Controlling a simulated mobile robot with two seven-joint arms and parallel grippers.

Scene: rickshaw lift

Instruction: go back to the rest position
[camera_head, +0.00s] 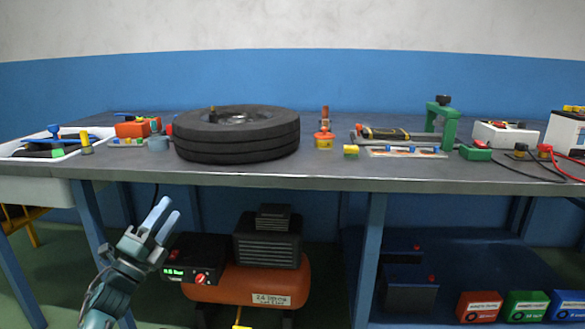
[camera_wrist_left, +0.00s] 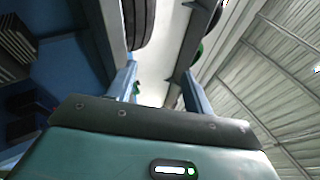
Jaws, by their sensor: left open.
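My left gripper (camera_head: 163,220) is open and empty. It is in the lower left of the head view, in front of the workbench and below the level of its top, with its fingers pointing up and to the right. In the left wrist view its two fingers (camera_wrist_left: 158,85) are spread apart with nothing between them. My right gripper is not in view.
A workbench (camera_head: 340,177) spans the view, with a black tire (camera_head: 236,150), a white tray (camera_head: 20,150) and several tools on it. An orange compressor (camera_head: 250,284) and a black box with a green display (camera_head: 192,262) are below it.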

